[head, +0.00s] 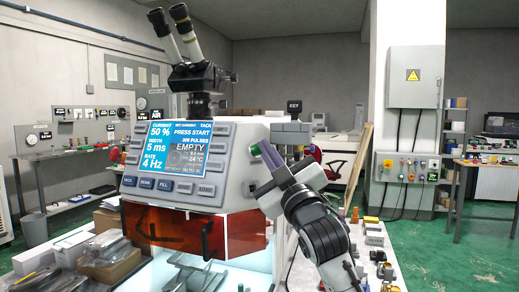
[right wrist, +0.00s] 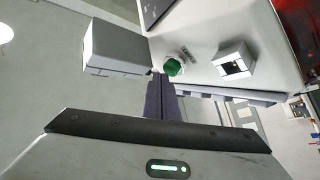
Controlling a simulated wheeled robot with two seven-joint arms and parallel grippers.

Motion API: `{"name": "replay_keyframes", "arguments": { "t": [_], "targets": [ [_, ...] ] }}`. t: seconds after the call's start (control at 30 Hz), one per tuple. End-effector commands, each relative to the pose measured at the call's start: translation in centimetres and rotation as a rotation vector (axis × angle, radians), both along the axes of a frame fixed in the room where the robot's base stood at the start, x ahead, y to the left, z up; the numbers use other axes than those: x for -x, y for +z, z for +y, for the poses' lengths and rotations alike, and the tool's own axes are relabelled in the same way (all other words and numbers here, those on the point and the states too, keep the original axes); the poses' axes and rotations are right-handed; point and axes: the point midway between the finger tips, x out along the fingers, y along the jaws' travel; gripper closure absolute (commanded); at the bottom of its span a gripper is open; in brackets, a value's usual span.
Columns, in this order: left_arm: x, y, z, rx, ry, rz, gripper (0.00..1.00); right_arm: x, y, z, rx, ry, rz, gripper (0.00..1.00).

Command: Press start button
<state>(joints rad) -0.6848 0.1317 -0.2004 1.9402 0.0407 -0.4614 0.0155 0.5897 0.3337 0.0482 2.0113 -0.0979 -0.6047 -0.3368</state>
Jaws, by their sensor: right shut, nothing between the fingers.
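The machine (head: 240,165) stands in the middle of the head view, with a lit blue screen (head: 176,148) reading "PRESS START" and "EMPTY". The green round button (right wrist: 173,67) is on the machine's side panel in the right wrist view; a small label beside it is hard to read. My right gripper (head: 265,149) is shut and empty at the machine's right side. In the right wrist view its fingertips (right wrist: 158,76) are just below and left of the green button; I cannot tell whether they touch it. My left gripper is not in view.
A grey box-shaped part (right wrist: 112,48) juts out left of the button, and a white switch-like fitting (right wrist: 234,64) sits to its right. A microscope eyepiece (head: 186,32) rises above the machine. Small parts lie on the bench right of my right arm.

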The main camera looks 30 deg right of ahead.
Motion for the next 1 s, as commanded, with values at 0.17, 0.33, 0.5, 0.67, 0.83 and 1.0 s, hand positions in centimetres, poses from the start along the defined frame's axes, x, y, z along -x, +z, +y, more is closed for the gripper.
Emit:
{"name": "replay_keyframes", "arguments": {
  "t": [0.17, 0.33, 0.5, 0.67, 0.83, 1.0],
  "targets": [
    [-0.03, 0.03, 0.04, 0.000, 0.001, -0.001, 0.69, -0.16, -0.03, -0.02, 0.000, 0.000, 0.000, 1.00],
    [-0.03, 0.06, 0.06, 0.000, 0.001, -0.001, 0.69, -0.35, -0.09, -0.02, 0.000, 0.001, -0.001, 1.00],
    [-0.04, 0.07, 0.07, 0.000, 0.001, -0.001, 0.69, -0.56, -0.16, -0.04, -0.001, 0.000, 0.000, 1.00],
    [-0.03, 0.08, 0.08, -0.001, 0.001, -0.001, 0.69, -0.76, -0.26, -0.05, 0.000, 0.000, 0.000, 1.00],
    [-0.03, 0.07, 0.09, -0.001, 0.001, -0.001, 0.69, -0.79, -0.29, -0.07, 0.000, -0.001, 0.001, 1.00],
    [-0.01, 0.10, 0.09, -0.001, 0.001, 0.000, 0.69, -0.76, -0.28, -0.07, 0.000, 0.000, 0.001, 1.00]
  ]
}}
